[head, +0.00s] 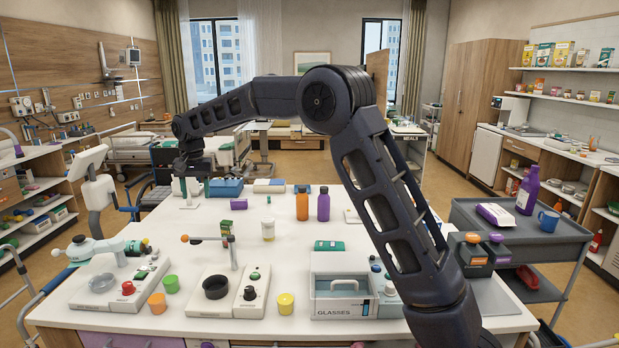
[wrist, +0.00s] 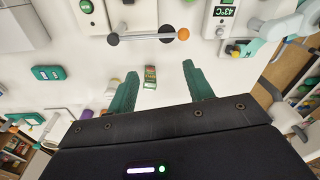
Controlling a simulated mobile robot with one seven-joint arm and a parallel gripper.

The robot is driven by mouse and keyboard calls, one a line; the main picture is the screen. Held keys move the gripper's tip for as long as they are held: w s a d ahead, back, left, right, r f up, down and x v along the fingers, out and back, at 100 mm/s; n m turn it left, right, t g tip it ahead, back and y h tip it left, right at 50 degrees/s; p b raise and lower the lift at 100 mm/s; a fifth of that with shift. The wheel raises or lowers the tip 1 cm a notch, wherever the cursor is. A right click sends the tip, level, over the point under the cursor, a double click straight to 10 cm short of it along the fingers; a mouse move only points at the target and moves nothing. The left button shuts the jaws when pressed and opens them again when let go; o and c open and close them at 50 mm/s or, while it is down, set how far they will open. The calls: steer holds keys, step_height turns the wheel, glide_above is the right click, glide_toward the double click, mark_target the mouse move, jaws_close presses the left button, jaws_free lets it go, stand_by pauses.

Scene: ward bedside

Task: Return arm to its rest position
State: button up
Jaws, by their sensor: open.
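My arm reaches from the lower right of the head view up and over the white table (head: 330,262) to the left, bent at a high elbow. My gripper (head: 189,168) hangs at the arm's far end above the table's back left part, partly hidden by the wrist. In the wrist view my gripper (wrist: 158,76) shows two green fingers spread apart with nothing held.
Orange (head: 302,204) and purple (head: 323,204) bottles stand mid-table. Devices, cups and a glasses box (head: 340,296) fill the front. A grey cart (head: 545,262) with a purple bottle (head: 528,190) and blue mug (head: 548,221) stands right. A bed (head: 135,147) is behind left.

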steer(key=w+d+r, duration=0.1)
steer(key=d+r, duration=0.2)
steer(key=d, duration=0.7)
steer(key=d+r+m+t, duration=0.1)
steer(key=d+r, duration=0.3)
steer(key=d, duration=0.6)
steer(key=w+d+r, duration=0.1)
steer(key=d+r, duration=0.2)
steer(key=d, duration=0.8)
steer(key=s+d+t, duration=0.1)
steer(key=s+d, duration=0.3)
steer(key=d, duration=0.5)
steer(key=s+d, duration=0.5)
steer(key=d, duration=0.4)
steer(key=s+d+f+t, duration=0.1)
steer(key=s+d+f, duration=0.3)
steer(key=s+d, duration=0.3)
steer(key=s+d+f+m+t, duration=0.1)
steer(key=s+d+f, duration=0.2)
steer(key=s+d, duration=0.5)
steer(key=shift+s+d+f+h, duration=0.2)
steer(key=shift+s+f+h, duration=0.2)
steer(key=shift+s, duration=0.75)
